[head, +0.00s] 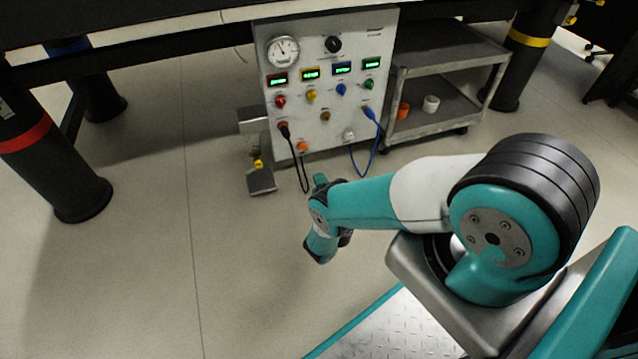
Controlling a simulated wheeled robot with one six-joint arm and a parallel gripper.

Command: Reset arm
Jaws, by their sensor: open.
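My arm, teal and white, reaches from the lower right toward the middle of the head view. Its end, with my gripper (318,250), hangs over the bare floor in front of the instrument panel (325,85). The gripper is open and small in this view, and its fingers are hard to make out. I see nothing held in it. It stays apart from the panel and the cables.
The panel has a gauge (283,51), displays, knobs, a black cable (301,170) and a blue cable (372,150). A grey cart (440,120) stands right of it, a small metal stand (258,160) left. Thick table legs (50,175) flank them. The left floor is clear.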

